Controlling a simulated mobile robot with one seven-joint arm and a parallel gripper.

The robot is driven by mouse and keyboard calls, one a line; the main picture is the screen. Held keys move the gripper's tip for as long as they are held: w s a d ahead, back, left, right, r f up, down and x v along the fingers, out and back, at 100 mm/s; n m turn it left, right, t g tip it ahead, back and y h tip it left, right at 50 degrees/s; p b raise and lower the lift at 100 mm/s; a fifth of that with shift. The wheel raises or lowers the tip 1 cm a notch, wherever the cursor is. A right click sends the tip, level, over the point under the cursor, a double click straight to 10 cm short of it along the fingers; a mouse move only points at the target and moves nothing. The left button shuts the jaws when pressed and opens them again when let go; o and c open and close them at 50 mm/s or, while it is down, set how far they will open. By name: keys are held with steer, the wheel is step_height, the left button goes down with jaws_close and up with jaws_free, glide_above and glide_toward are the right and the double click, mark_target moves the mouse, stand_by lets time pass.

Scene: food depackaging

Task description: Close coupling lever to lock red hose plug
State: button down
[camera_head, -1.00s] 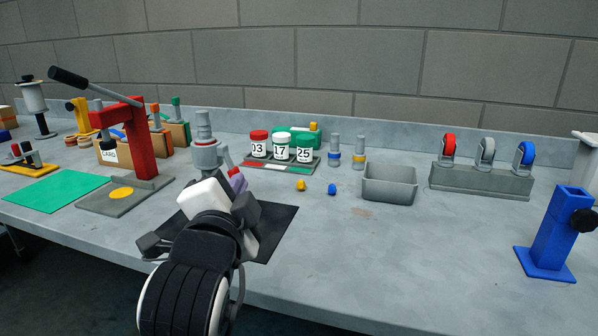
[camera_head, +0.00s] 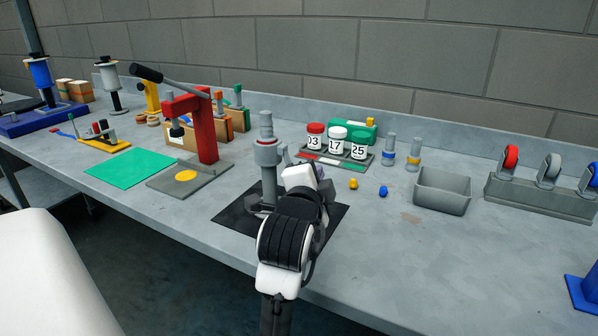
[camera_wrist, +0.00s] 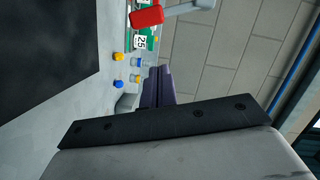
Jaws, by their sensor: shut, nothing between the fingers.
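The grey coupling (camera_head: 267,153) stands upright on a black mat (camera_head: 232,212) near the table's front edge. My gripper (camera_head: 321,172) is just right of the coupling in the head view, mostly hidden by my wrist. In the wrist view its purple fingers (camera_wrist: 157,87) are together and hold nothing. A red block (camera_wrist: 147,15) on a grey bar (camera_wrist: 190,8) shows at the top of the wrist view, apart from the fingers. I cannot tell whether it is the lever's grip or the red plug. No hose is clear in either view.
Numbered jars (camera_head: 337,144) stand in a rack behind the coupling. A red press (camera_head: 201,130) stands left.

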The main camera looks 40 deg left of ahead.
mark_target(269, 177)
steer(key=shift+s+a+f+p, duration=0.1)
steer(key=shift+s+a+f, duration=0.1)
steer(key=shift+a, duration=0.35)
steer(key=shift+s+a+f+p, duration=0.1)
steer(key=shift+s+a+f, duration=0.15)
steer(key=shift+a, duration=0.35)
steer(key=shift+s+a+f+p, duration=0.1)
steer(key=shift+s+a+f, duration=0.1)
steer(key=shift+a, duration=0.35)
